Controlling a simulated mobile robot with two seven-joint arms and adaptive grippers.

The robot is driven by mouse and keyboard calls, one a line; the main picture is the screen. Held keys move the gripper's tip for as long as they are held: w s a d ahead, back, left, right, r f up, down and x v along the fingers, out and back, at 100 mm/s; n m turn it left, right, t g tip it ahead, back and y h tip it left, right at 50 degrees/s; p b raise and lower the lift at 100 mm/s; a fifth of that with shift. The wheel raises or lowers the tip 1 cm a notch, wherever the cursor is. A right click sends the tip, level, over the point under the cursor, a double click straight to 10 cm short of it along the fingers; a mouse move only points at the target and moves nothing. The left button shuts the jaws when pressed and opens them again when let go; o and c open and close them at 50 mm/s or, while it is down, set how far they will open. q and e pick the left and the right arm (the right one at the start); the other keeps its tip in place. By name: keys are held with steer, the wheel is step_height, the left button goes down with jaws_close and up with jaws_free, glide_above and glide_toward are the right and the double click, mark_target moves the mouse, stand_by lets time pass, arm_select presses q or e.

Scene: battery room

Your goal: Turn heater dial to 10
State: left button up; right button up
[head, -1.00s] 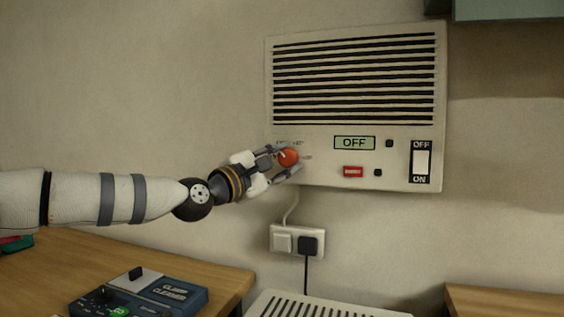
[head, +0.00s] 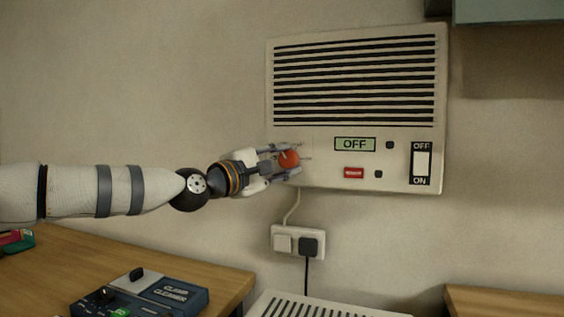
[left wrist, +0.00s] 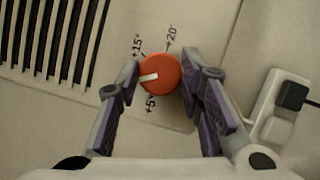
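The heater (head: 350,185) hangs on the wall, and its small display (head: 355,144) reads OFF. Its round red-orange dial (head: 289,159) is at the lower left of the front and also shows in the left wrist view (left wrist: 166,73). The dial's white pointer lies between the +5° and +15° marks, about midway; the finger there hides any label. My left gripper (head: 288,161) has one finger on each side of the dial, closed in on its rim. The fingers show in the left wrist view (left wrist: 161,73). My right gripper is not in view.
A white rocker switch (head: 422,164) and a red button (head: 353,173) are on the heater's right half. A wall socket (head: 283,243) with a black plug is below. A blue device (head: 185,296) stands on the wooden table (head: 215,270) at lower left.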

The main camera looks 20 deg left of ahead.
arm_select(q)
steer(key=o, duration=0.4)
steer(key=v, duration=1.2)
